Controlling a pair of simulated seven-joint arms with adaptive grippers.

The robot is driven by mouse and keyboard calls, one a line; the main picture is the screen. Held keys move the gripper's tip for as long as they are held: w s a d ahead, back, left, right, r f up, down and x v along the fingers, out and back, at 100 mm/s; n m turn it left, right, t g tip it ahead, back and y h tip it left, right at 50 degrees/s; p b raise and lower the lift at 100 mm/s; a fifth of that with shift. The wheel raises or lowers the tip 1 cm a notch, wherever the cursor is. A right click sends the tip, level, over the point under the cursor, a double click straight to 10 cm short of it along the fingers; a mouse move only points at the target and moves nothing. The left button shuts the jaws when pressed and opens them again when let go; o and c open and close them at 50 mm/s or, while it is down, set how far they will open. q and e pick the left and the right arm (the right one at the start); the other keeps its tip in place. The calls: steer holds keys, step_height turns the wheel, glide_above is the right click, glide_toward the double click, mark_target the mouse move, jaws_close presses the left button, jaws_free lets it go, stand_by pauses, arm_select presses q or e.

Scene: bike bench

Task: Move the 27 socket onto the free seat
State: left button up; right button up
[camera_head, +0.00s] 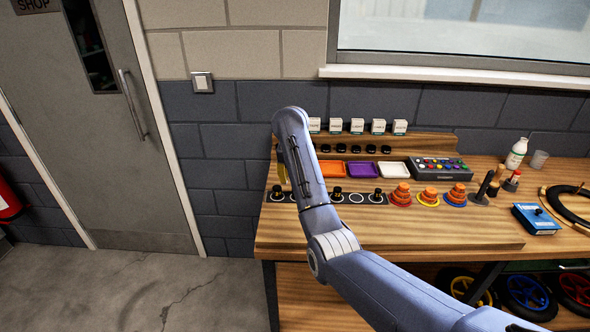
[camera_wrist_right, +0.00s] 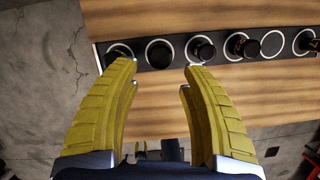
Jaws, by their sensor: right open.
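A dark socket strip (camera_head: 368,198) with white-ringed round seats lies on the bench. Black sockets stand in several seats, among them one (camera_head: 377,195) at its right end and one (camera_wrist_right: 118,52) at the left in the wrist view. I cannot read size marks, so I cannot tell which socket is the 27. My right gripper (camera_wrist_right: 160,74) is open and empty above the bench near the strip's left end; my forearm mostly hides it in the head view.
Behind the strip are orange, purple and white trays (camera_head: 393,170), black knobs and small white boxes on a ledge. Stacked orange cones (camera_head: 401,195) stand right of the strip, with a button box (camera_head: 438,168) behind. The bench front (camera_head: 450,238) is bare.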

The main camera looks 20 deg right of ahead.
steer(key=shift+v, duration=2.5)
